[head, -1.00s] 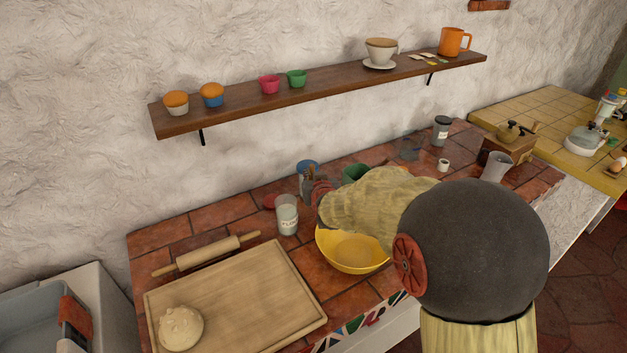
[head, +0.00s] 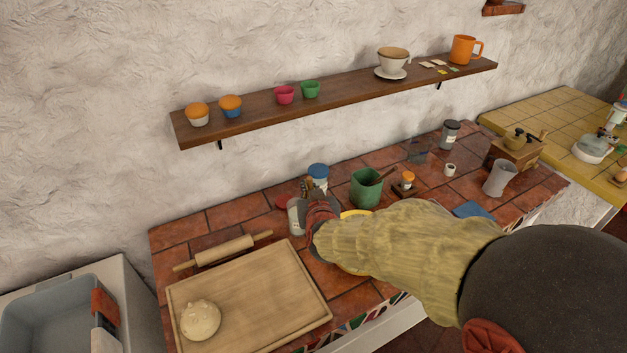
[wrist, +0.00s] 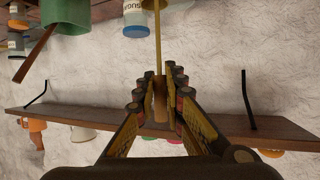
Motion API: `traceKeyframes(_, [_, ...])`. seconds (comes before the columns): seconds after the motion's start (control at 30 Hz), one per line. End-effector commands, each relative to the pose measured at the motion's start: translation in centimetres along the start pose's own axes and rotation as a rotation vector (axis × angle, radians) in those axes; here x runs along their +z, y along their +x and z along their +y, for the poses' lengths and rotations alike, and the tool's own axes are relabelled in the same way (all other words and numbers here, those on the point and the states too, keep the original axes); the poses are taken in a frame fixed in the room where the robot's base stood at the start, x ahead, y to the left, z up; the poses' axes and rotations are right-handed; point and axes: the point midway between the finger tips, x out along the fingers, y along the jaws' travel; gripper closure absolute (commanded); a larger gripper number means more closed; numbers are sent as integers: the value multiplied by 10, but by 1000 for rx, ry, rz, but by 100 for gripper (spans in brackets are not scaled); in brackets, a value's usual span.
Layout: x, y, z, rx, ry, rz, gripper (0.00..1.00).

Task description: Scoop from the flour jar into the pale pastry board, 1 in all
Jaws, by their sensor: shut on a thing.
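The pale pastry board (head: 255,285) lies on the counter at lower left in the head view, with a round pale dough lump (head: 200,320) on its near left corner. The flour jar (head: 296,219) stands just behind the board's far right corner, its right side covered by my gripper (head: 318,212). In the wrist view my gripper (wrist: 160,95) is shut on the handle (wrist: 158,92) of a brass-coloured utensil, whose thin shaft runs up out of the picture. Its far end is cut off, so I cannot tell whether it is in the jar or holds flour.
A rolling pin (head: 222,251) lies behind the board. My arm mostly hides a yellow bowl (head: 352,214). A green pot (head: 366,188) and a blue-lidded jar (head: 318,174) stand behind my gripper. A wooden shelf (head: 340,92) with cups hangs above the counter.

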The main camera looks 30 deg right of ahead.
Motion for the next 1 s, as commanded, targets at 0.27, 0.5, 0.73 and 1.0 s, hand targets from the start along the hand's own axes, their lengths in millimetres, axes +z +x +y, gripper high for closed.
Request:
traceKeyframes(0.27, [-9, 7, -13, -21, -11, -3, 100])
traceKeyframes(0.5, [-17, 16, -21, -26, -12, -4, 100])
traceKeyframes(0.73, [-28, 28, -29, -23, -10, -2, 100])
traceKeyframes(1.0, [-59, 45, -35, 1, 3, 6, 100])
